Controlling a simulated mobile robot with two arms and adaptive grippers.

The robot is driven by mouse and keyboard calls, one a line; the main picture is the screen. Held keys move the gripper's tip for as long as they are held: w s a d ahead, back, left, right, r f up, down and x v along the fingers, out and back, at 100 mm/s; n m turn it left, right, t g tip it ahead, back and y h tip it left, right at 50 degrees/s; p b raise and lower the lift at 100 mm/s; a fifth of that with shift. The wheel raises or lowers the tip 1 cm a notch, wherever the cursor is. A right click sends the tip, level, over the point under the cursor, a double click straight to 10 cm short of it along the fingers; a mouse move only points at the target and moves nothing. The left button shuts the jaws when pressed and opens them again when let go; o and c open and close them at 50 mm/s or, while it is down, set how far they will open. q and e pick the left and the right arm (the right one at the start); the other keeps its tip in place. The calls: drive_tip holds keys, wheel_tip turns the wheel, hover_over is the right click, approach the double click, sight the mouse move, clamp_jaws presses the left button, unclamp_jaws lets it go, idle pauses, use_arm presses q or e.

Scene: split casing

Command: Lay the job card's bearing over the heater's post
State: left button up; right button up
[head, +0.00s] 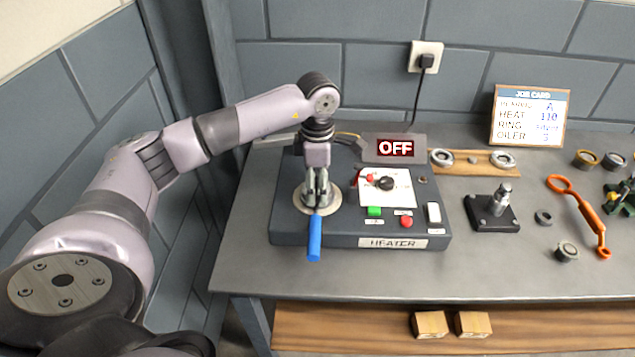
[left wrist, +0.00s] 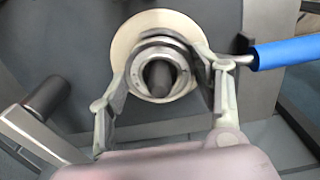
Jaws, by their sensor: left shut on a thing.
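My left gripper (head: 316,203) points down over the round pale plate on the heater (head: 290,225). In the left wrist view its fingers (left wrist: 165,85) are shut on a metal ring-shaped bearing (left wrist: 150,53), gripping it from both sides. The heater's dark post (left wrist: 158,76) shows through the bearing's hole; I cannot tell how far down the bearing sits. The job card (head: 531,116) stands at the back and reads bearing A, heat 110. My right gripper is not in view.
A blue handle (head: 314,238) sticks out at the heater's front, close to the gripper. The display (head: 394,148) reads OFF. A wooden board (head: 472,168) with two rings, a black block with a metal post (head: 493,212) and an orange tool (head: 583,212) lie to the right.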

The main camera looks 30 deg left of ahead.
use_arm(q)
drive_tip(key=shift+f, duration=0.15)
idle(0.4)
drive_tip(key=o, duration=1.5)
wheel_tip(320, 180, up, 10)
drive_tip(key=p, duration=0.6)
drive_tip(key=shift+r, duration=0.2)
drive_tip(key=shift+r, duration=0.45)
wheel_tip(320, 180, up, 11)
